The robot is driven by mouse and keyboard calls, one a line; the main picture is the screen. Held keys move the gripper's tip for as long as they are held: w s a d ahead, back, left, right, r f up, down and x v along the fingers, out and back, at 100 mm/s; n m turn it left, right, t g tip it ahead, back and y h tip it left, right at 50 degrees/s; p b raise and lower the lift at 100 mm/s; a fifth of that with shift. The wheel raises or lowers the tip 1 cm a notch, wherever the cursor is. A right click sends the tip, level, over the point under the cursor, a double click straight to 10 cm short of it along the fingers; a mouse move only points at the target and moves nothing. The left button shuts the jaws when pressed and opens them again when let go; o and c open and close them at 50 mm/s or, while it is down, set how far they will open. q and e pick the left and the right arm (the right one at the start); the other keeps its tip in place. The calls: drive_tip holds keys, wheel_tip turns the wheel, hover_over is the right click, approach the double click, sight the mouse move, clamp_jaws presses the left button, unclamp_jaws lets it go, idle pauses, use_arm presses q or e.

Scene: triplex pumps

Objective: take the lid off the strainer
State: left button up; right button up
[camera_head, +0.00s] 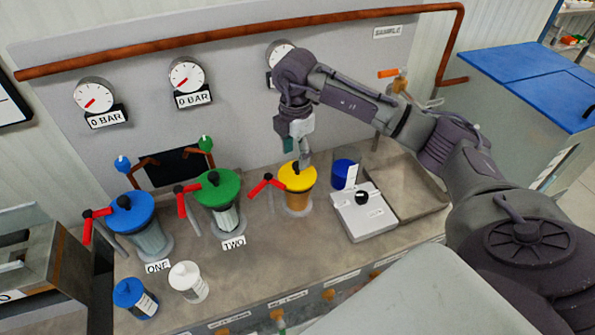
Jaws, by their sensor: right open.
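Three lidded vessels that look like strainers stand in a row along the bench. One has a blue lid (131,211) beside the label ONE, one a green lid (216,187) beside the label TWO, and one a yellow lid (298,177) on an amber body (298,201). Each lid is on its vessel and has a dark knob on top. My right gripper (304,158) is open and points down just above the yellow lid, close to its knob. I cannot tell whether the fingers touch the knob. My left gripper is not in view.
Red handles (266,185) stick out beside the vessels. A grey box with a black knob (362,198), a blue container (342,172) and a shallow tray (408,190) lie to the right. Blue and white bottles (188,282) stand at the front. Gauges (187,80) and a copper pipe line the back panel.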

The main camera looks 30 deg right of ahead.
sight(297, 164)
drive_tip(key=f, duration=0.1)
drive_tip(key=f+p, duration=0.1)
drive_tip(key=f, duration=0.1)
drive_tip(key=f+p, duration=0.1)
drive_tip(key=f, duration=0.1)
drive_tip(key=shift+w+d, duration=0.1)
drive_tip(key=shift+d, duration=0.15)
drive_tip(key=shift+f, duration=0.25)
clamp_jaws()
